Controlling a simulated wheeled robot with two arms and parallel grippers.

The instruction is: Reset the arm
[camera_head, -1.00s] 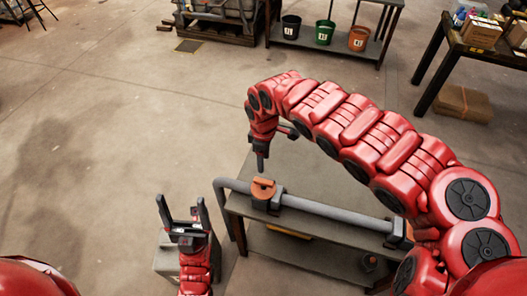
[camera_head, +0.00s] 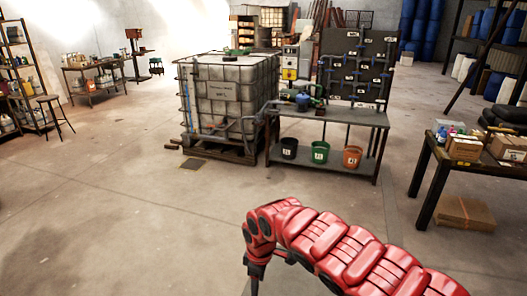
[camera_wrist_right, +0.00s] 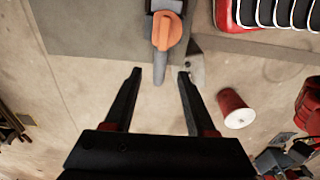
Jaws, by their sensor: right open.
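My right arm (camera_head: 340,248) arches in from the lower right in the head view, and its gripper (camera_head: 255,282) points down at the bottom edge, partly cut off. In the right wrist view my right gripper (camera_wrist_right: 159,74) has its two black fingers apart with nothing between them. Just beyond the fingertips is an orange valve handle (camera_wrist_right: 166,30) on a grey pipe (camera_wrist_right: 160,66). The handle is apart from the fingers in the picture. My left gripper does not show in the head view.
Ahead stand a caged vat (camera_head: 225,100) and a bench (camera_head: 335,115) with dark, green (camera_head: 320,152) and orange (camera_head: 352,157) buckets on its lower shelf. A table with boxes (camera_head: 465,148) is at right. Open floor (camera_head: 120,190) lies at left.

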